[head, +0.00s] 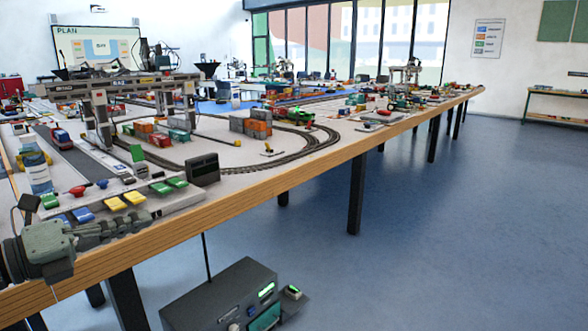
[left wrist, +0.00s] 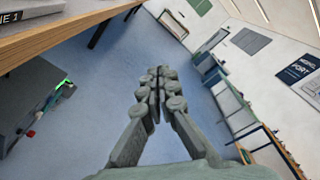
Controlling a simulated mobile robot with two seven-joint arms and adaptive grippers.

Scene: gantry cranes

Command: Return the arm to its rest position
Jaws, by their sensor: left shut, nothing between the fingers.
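My left gripper (head: 122,224) comes in from the left in the head view, low at the front edge of the long wooden table (head: 250,190). It lies in front of a control panel with coloured buttons (head: 125,200). In the left wrist view my left gripper's fingers (left wrist: 158,72) are together and empty, with blue floor and a far wall beyond them. My right gripper is in neither view.
On the table are a gantry crane (head: 110,85), stacked containers (head: 250,125), a looped rail track (head: 285,150) and a small dark box (head: 203,168). A dark console (head: 225,295) stands below the table edge. The blue floor on the right is clear.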

